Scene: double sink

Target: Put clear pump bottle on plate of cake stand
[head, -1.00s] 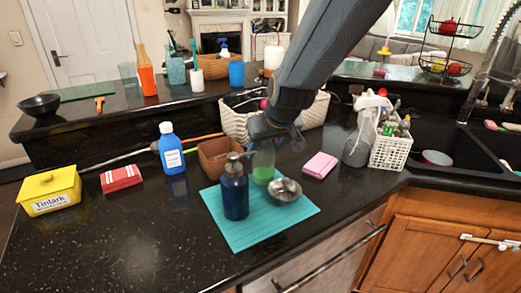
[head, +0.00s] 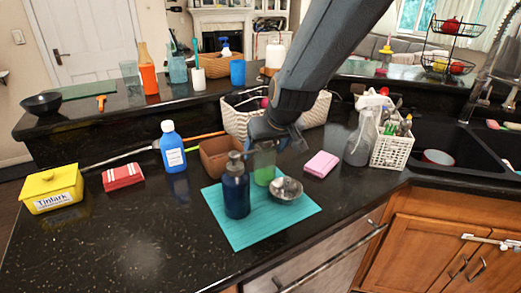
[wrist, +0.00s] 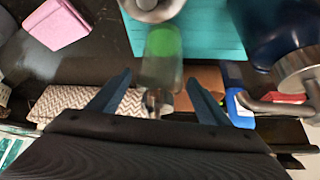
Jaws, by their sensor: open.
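A clear pump bottle with green liquid (head: 264,174) stands on the teal mat (head: 247,232), behind a dark blue pump bottle (head: 236,191). My gripper (head: 274,143) is at its top, partly hiding it. In the wrist view my open gripper (wrist: 158,78) has one finger on each side of the clear pump bottle (wrist: 161,58), with gaps. A small silver round dish (head: 286,188) sits beside the bottle on the mat and also shows in the wrist view (wrist: 152,9). I cannot tell any cake stand for sure.
A brown box (head: 215,157) and a woven basket (head: 238,121) are behind the mat. A pink sponge (head: 321,164), a clear spray bottle (head: 360,142) and a white caddy (head: 393,150) stand to the right, before the black sink.

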